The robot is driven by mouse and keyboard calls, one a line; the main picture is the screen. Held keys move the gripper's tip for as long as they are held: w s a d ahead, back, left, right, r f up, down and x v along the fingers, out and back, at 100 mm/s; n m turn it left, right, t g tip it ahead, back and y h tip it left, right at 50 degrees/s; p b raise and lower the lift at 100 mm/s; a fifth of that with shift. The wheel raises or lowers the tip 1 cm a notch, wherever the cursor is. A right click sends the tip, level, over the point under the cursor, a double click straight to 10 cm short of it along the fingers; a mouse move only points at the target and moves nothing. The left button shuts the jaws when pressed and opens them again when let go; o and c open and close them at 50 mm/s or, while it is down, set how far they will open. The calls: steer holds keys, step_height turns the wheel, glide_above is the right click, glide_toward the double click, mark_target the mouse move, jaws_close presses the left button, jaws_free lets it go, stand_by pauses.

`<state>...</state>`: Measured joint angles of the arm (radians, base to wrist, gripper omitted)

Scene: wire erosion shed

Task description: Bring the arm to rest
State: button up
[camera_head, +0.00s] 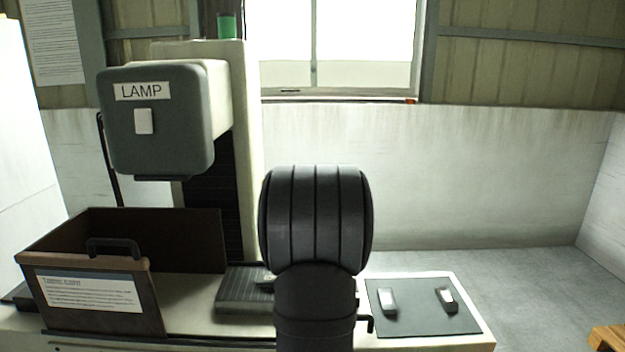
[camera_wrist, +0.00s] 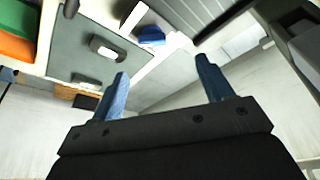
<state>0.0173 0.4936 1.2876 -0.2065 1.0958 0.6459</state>
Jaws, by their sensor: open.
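My gripper (camera_wrist: 163,66) shows in the wrist view with its two blue fingers spread apart. Nothing is between them. In the head view, my dark arm stands upright in the middle and the gripper itself cannot be made out. The arm hides part of the machine bed behind it. In the wrist view, a dark panel with pale switches lies beyond the left finger, apart from it.
The grey lamp head (camera_head: 160,122) and an open-topped bin (camera_head: 92,300) stand left of my arm. A dark panel (camera_head: 420,322) with two pale switches lies at right. A blue item (camera_wrist: 151,36) shows beyond the fingers.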

steer(key=shift+w+d+f+n+t+y, duration=0.1)
steer(key=shift+w+d+f+n+y, duration=0.3)
steer(key=shift+f+n, duration=0.85)
steer(key=shift+w+d+f+n+t+y, duration=0.15)
steer(key=shift+d+f+n+y, duration=0.45)
steer(key=shift+f, duration=1.1)
steer(key=shift+w+d+f+n+t+y, duration=0.15)
steer(key=shift+w+d+f+n, duration=0.3)
steer(key=shift+f+n, duration=0.9)
steer(key=shift+s+d+f, duration=0.1)
steer(key=shift+f, duration=0.05)
